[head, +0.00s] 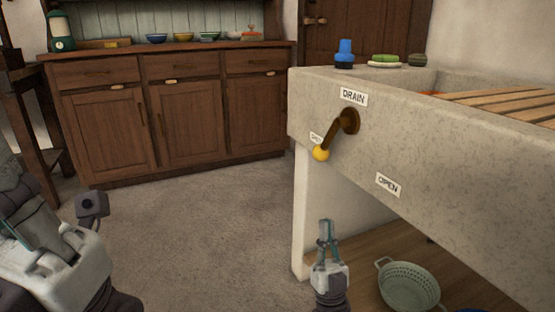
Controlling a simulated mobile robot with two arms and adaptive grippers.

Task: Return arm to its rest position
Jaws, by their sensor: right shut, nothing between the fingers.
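My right gripper (325,226) is low in front of the stone sink, pointing up with its fingers together and nothing between them. It is below the drain lever and apart from it. My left gripper (22,205) is large and close at the lower left edge, partly cut off by the frame; its jaw opening does not show clearly. The brown drain lever (346,123) on the sink front ends in a yellow knob (320,153). It slants down to the left, its knob beside a partly hidden label (316,137).
The stone sink (460,165) fills the right, with DRAIN and OPEN labels. A colander (409,287) sits on the wooden shelf (460,270) beneath, right of my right gripper. A wooden cabinet (185,115) stands at the back. The floor (200,235) between is clear.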

